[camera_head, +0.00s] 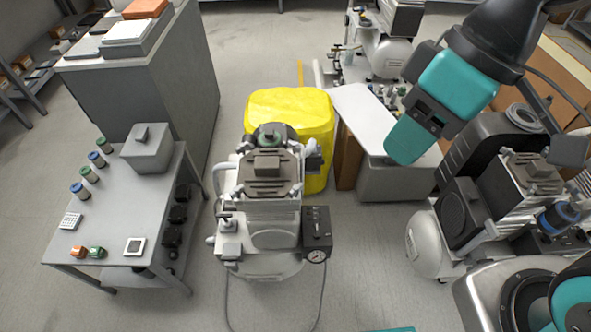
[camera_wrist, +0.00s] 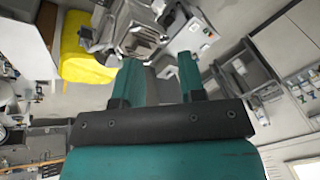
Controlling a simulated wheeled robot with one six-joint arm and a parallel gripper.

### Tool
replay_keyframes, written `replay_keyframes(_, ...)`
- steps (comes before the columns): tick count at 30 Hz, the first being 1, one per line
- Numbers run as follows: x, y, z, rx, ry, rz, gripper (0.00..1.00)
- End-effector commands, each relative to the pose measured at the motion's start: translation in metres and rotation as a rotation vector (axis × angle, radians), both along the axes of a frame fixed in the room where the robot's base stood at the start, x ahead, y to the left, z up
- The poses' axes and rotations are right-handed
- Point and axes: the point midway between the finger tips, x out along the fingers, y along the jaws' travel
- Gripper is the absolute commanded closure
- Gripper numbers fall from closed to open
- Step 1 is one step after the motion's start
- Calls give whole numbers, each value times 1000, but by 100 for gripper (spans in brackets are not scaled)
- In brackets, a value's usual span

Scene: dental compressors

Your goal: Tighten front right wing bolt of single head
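A compressor with one dark-topped head (camera_head: 268,172) stands on the floor in the middle of the head view, with a white tank below and a black gauge box (camera_head: 317,235) at its right. What looks like the same compressor (camera_wrist: 140,40) shows at the top of the wrist view, beyond my fingers. My gripper (camera_wrist: 160,68) shows two teal fingers apart, with nothing clearly held between them. The fingers appear clear of the compressor. In the head view my arm comes in at the upper right, and I cannot make out the fingertips there.
A yellow-covered object (camera_head: 305,108) stands just behind the compressor. A grey table (camera_head: 125,205) with small jars and a box is at the left. Another compressor (camera_head: 520,190) stands at the right, near my arm. Open floor lies between it and the middle compressor.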

Motion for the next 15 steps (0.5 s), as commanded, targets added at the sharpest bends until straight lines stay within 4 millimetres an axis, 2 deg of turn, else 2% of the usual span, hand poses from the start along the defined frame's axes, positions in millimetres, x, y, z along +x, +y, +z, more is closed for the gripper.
replay_keyframes(5,59,29,-34,-95,-110,466,63)
replay_keyframes(9,103,62,-70,-171,-192,895,63)
replay_keyframes(12,124,84,-96,-211,-227,1159,63)
replay_keyframes(15,137,101,-117,-239,-247,1353,63)
